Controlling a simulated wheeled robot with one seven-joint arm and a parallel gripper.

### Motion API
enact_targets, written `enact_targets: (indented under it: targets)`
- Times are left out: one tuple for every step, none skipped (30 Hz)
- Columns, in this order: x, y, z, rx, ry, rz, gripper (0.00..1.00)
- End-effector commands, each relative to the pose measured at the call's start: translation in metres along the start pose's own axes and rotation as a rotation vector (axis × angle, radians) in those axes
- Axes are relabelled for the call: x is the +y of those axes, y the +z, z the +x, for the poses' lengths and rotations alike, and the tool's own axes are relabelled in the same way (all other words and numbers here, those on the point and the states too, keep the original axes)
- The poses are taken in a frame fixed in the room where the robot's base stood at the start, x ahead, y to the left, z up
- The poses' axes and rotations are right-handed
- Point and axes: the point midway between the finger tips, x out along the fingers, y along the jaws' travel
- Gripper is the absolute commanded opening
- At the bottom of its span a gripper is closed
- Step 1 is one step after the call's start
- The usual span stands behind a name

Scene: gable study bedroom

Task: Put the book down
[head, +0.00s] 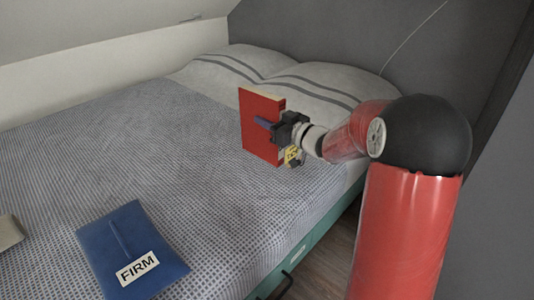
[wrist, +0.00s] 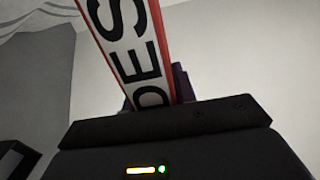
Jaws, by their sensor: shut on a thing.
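A red book (head: 261,130) stands upright over the far part of the bed, in front of the pillows. My gripper (head: 268,124) is shut on it from the right side. In the wrist view the book's white label (wrist: 132,48) shows black letters reading "DES", with red cover edges beside it. The fingertips are mostly hidden behind the book and the gripper body. I cannot tell whether the book's lower edge touches the bedspread.
The bed (head: 165,150) has a patterned bedspread with wide free room. A blue item (head: 118,228) labelled "FIRM" lies at the front left, and a pale object (head: 9,231) is at the left edge. Striped pillows (head: 328,82) lie at the head, against a grey wall (head: 335,35).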

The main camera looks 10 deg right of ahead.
Motion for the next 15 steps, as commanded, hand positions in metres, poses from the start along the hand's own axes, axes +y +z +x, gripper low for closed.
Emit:
enact_targets:
  targets:
    - [0.0,0.017,0.0,0.0,0.0,0.005,0.0]
    - [0.0,0.024,0.0,-0.001,0.0,0.004,0.0]
    - [0.0,0.032,0.0,-0.001,-0.001,0.004,0.0]
    - [0.0,0.037,0.0,0.0,-0.001,0.002,0.0]
    - [0.0,0.041,0.0,0.001,0.0,0.002,0.0]
    - [0.0,0.046,0.0,0.002,0.0,0.002,0.0]
    - [0.0,0.049,0.0,0.002,0.0,0.001,0.0]
    - [0.0,0.05,0.0,0.002,0.0,0.0,0.0]
    - [0.0,0.052,0.0,0.002,0.0,0.0,0.0]
    - [0.0,0.053,0.0,0.002,0.0,0.0,0.0]
    - [0.0,0.055,0.0,0.002,0.0,0.0,0.0]
    - [0.0,0.058,0.0,0.001,0.0,0.0,0.0]
    - [0.0,0.061,0.0,0.001,0.0,0.0,0.0]
    - [0.0,0.065,0.0,0.0,-0.001,0.001,0.0]
    - [0.0,0.072,0.0,0.0,-0.001,0.002,0.0]
